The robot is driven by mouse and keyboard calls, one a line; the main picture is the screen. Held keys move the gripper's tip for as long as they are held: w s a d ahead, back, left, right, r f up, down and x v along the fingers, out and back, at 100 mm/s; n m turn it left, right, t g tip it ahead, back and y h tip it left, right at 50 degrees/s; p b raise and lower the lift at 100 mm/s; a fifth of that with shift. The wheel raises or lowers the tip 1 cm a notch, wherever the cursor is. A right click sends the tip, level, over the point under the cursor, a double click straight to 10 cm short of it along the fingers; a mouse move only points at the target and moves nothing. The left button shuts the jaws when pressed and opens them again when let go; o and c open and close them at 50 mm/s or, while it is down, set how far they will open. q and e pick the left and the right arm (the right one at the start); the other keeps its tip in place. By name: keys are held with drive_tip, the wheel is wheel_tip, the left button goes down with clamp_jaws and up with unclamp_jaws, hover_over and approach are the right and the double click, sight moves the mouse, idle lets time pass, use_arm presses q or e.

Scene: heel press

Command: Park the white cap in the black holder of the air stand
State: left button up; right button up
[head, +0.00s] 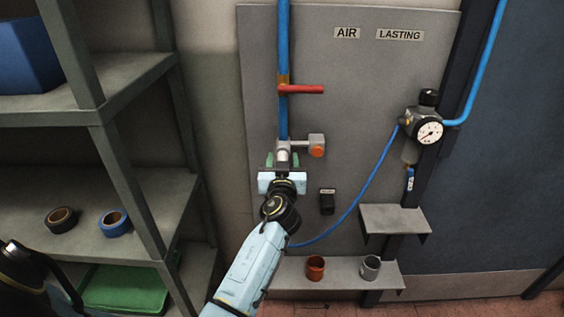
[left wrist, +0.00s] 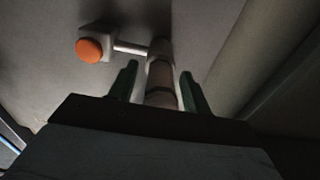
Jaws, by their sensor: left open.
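The blue air pipe (head: 283,100) runs down the grey panel to a fitting with an orange button (head: 317,151); this button also shows in the left wrist view (left wrist: 89,50). A pale cylinder at the pipe's lower end, which looks like the white cap (left wrist: 160,75), sits between the green fingers of my left gripper (head: 282,160). The fingers are open, with a gap on each side of the cylinder. The cap's lower end is partly hidden by the gripper in the head view. The small black holder (head: 327,203) is on the panel, right of and below the gripper. My right gripper is not in view.
A red lever (head: 302,89) sticks out of the pipe above. A regulator with a gauge (head: 429,131) is at the right. A small shelf (head: 394,218) juts out below it. A lower ledge (head: 341,275) holds two cups. Metal shelving (head: 130,190) stands at the left.

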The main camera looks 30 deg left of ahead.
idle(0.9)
use_arm(q)
clamp_jaws()
drive_tip(key=shift+s, duration=0.1)
drive_tip(key=shift+b+v, duration=0.3)
drive_tip(key=shift+v, duration=2.65)
